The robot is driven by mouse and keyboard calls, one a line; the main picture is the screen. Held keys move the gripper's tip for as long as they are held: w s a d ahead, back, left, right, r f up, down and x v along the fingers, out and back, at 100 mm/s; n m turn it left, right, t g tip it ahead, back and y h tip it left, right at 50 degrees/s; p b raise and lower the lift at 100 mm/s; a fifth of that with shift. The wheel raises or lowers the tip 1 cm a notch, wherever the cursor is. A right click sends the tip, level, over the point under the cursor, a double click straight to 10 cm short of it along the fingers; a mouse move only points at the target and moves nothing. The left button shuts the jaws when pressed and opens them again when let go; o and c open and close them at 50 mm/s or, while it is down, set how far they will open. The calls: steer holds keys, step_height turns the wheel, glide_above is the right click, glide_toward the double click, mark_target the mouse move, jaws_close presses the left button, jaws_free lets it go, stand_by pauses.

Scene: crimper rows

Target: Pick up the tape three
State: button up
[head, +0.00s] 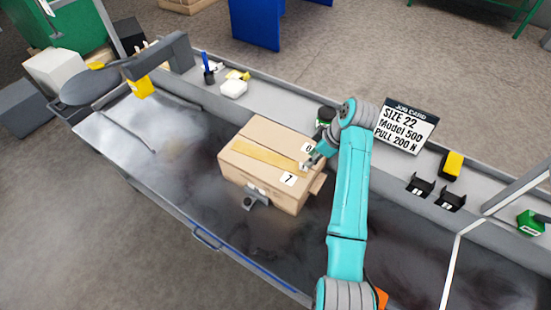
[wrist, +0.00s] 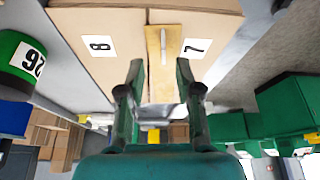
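No tape marked three can be made out. A cardboard box (head: 272,165) stands on the dark bench, with a yellow-brown strip (head: 262,158) along its top and white labels, one reading 7. In the wrist view the box (wrist: 100,22) fills the top, with the strip (wrist: 164,50) between labels 8 and 7. My gripper (head: 314,158) is at the box's right end. In the wrist view my gripper (wrist: 160,68) is open, its two fingers apart with nothing clearly held between them.
A grey press-like machine (head: 150,65) is at the bench's left end.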

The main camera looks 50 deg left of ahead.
steer(key=shift+d+x, duration=0.2)
steer(key=shift+x, duration=2.35)
steer(key=shift+s, duration=0.15)
jaws_close()
